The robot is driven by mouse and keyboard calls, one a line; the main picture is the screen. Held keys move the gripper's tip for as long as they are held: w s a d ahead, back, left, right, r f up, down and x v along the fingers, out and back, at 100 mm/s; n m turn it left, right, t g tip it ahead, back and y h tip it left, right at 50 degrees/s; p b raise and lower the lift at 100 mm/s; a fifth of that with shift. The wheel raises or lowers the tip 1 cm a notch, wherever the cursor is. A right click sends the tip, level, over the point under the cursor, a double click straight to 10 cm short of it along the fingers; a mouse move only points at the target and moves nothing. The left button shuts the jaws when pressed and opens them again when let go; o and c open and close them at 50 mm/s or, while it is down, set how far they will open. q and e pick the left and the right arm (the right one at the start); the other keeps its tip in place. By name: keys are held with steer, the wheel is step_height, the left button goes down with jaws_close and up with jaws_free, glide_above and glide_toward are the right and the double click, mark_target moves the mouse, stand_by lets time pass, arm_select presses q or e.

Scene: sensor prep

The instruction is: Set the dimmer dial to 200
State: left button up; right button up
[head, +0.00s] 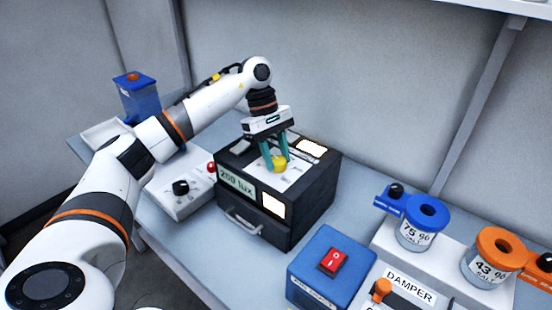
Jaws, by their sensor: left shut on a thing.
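The dimmer dial is a black knob (181,187) on a white sloped control box (178,205), left of a black box (265,232). A display (236,181) on the black box's front seems to read about 200 lux; its last digits are hard to make out. My left gripper (277,162), with teal fingers pointing down, is shut on a small yellow round thing (279,164) at the white top panel of the black box. I cannot tell if the yellow thing rests on the panel. The gripper is away from the dial, to its right.
A red knob or lamp (211,167) is beside the dial. A blue box with a red switch (333,262) stands in front right. Salt jars, blue-lidded (416,232) and orange-lidded (487,266), and a DAMPER label (411,287) are right. A blue container (138,101) stands back left.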

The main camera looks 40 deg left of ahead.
mark_target(278, 159)
arm_select(q)
steer(key=shift+m, duration=0.3)
stand_by(0.4)
steer(key=o, duration=1)
steer(key=b+v, duration=0.1)
steer(key=v, duration=0.3)
steer(key=shift+w+r, duration=0.15)
steer(key=p+v, duration=0.1)
steer(key=v, duration=0.6)
steer(key=shift+r, duration=0.4)
steer(key=shift+w+a, duration=0.1)
